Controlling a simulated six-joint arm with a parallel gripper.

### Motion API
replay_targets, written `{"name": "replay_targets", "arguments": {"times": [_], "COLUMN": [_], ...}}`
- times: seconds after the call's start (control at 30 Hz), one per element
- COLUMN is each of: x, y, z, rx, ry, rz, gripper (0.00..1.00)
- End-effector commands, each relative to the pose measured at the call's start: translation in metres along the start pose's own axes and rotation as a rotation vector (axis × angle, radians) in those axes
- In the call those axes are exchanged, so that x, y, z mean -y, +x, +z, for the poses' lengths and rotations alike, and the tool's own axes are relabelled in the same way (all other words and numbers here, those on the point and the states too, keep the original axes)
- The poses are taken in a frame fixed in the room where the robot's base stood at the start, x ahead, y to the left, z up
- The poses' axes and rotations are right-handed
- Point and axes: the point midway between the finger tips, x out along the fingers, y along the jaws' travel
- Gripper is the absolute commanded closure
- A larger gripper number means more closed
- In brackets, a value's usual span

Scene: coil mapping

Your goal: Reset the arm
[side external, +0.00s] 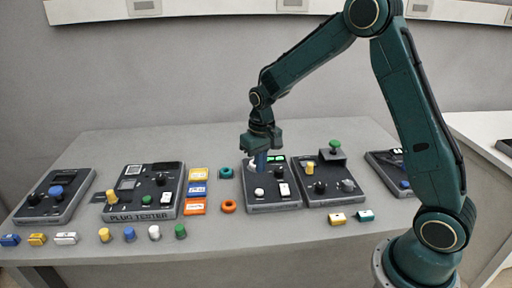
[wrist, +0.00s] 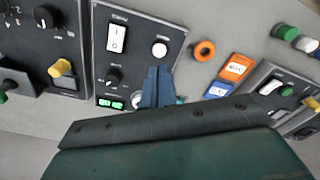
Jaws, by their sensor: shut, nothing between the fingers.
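My gripper (side external: 262,164) is shut and empty, with its blue-grey fingers together and pointing down over the rear part of a dark control panel (side external: 272,208). The fingers also show in the wrist view (wrist: 157,86), at the lower right of that panel (wrist: 130,48). The panel has a white round button (wrist: 159,49), a white rocker switch (wrist: 117,38), a black knob (wrist: 113,76) and a lit green display (wrist: 111,103). The fingers partly hide a whitish knob beside the display. I cannot tell whether the fingertips touch the panel.
Right of it stands a panel with a green-topped knob (side external: 335,144); the plug tester (side external: 150,214) is left. Several plugs line the front edge. The space above the table is mostly clear.

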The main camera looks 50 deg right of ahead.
Motion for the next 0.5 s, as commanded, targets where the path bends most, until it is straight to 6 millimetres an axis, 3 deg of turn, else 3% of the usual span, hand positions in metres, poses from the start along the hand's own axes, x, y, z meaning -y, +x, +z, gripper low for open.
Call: {"name": "replay_targets", "arguments": {"times": [0.5], "x": [0.006], "y": [-0.104], "z": [0.06], "rx": [-0.138], "ry": [-0.072], "rz": [-0.019], "gripper": [1.0]}}
